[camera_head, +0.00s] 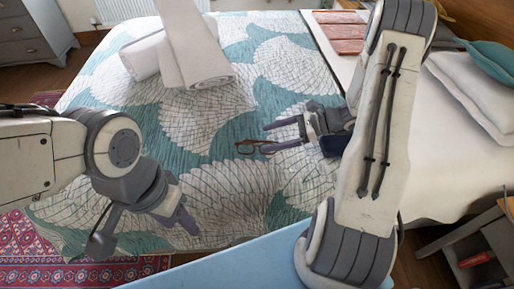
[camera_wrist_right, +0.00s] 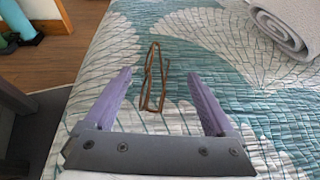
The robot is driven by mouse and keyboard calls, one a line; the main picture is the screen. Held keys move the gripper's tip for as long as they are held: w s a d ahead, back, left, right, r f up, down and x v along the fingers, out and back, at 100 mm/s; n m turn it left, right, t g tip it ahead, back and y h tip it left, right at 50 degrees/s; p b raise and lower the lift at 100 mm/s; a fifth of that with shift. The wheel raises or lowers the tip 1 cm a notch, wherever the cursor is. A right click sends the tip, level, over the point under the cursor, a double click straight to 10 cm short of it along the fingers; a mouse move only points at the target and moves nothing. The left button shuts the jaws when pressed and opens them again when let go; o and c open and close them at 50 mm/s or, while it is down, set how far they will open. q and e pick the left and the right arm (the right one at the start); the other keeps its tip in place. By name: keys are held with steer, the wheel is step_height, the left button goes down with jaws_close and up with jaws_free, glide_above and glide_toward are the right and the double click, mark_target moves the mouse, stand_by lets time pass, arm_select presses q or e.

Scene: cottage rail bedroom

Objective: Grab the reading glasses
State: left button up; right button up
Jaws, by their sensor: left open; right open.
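The reading glasses (camera_head: 247,147) have a thin brown frame and lie on the teal and white patterned bedspread. In the right wrist view the glasses (camera_wrist_right: 154,78) lie ahead of and between the fingertips, with nothing gripping them. My right gripper (camera_head: 268,138) is open, its fingers pointing left at the glasses; part of the glasses is hidden by a finger. Its purple fingers show wide apart in the right wrist view (camera_wrist_right: 160,82). My left gripper (camera_head: 190,222) is at the near left of the bed, away from the glasses, open and empty.
Rolled white towels (camera_head: 190,50) lie at the back left of the bed. White pillows (camera_head: 475,90) lie at the right. A pink folded item (camera_head: 340,32) is at the back. A blue surface (camera_head: 240,265) lies at the front edge. The bedspread around the glasses is clear.

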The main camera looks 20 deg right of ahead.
mark_target(251, 142)
steer(key=x, duration=0.5)
steer(key=c, duration=1.4)
steer(key=shift+r, duration=0.1)
